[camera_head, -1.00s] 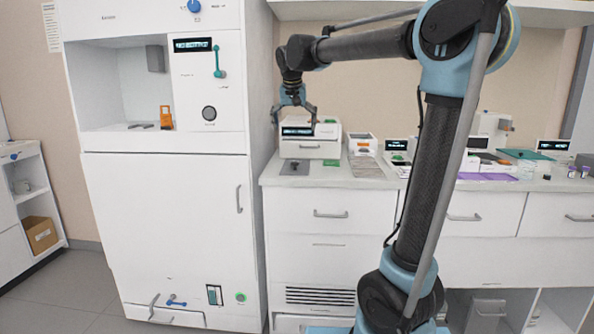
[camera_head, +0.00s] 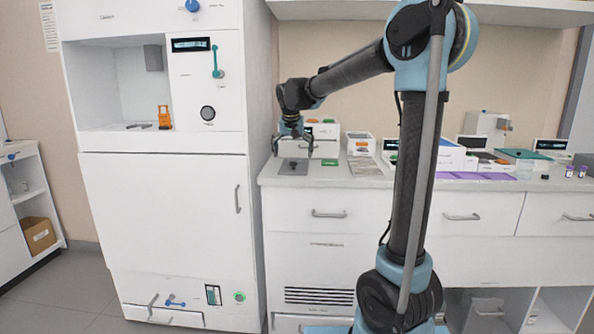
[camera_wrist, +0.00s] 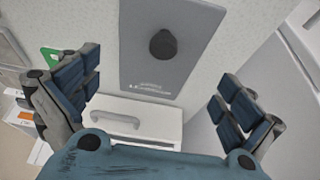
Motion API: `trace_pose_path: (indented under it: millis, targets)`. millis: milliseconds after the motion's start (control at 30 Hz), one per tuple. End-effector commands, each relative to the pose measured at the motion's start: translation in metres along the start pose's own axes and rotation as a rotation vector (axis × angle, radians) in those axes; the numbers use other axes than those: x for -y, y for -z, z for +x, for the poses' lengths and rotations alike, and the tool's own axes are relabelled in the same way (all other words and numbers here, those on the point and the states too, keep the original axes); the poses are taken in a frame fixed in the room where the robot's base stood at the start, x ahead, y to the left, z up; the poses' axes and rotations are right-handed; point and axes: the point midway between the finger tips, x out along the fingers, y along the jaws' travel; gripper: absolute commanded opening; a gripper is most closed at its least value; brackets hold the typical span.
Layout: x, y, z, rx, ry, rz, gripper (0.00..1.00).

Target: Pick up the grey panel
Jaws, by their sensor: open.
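The grey panel (camera_head: 294,167) lies flat on the counter near its left end, in front of a small white machine. In the wrist view the panel (camera_wrist: 150,70) is a grey plate with a round black knob (camera_wrist: 163,44) on it and light lettering near one edge. My gripper (camera_head: 292,149) is open and empty above the panel, pointing down. In the wrist view its two fingers (camera_wrist: 158,90) are spread wide to either side of the panel, with the knob between and beyond them. They appear apart from the panel.
The small white machine (camera_head: 325,149) with a drawer stands right behind the panel. A green piece (camera_head: 329,162) lies to the panel's right. The tall white cabinet (camera_head: 165,200) stands close on the left. Other devices line the counter to the right.

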Motion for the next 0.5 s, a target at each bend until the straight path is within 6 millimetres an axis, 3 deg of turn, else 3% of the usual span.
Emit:
trace_pose_path:
  millis: [300, 500]
  targets:
    - [-0.002, 0.001, 0.039, 0.0, 0.0, 0.0, 1.0]
    - [-0.002, 0.001, 0.05, 0.0, 0.0, 0.0, 1.0]
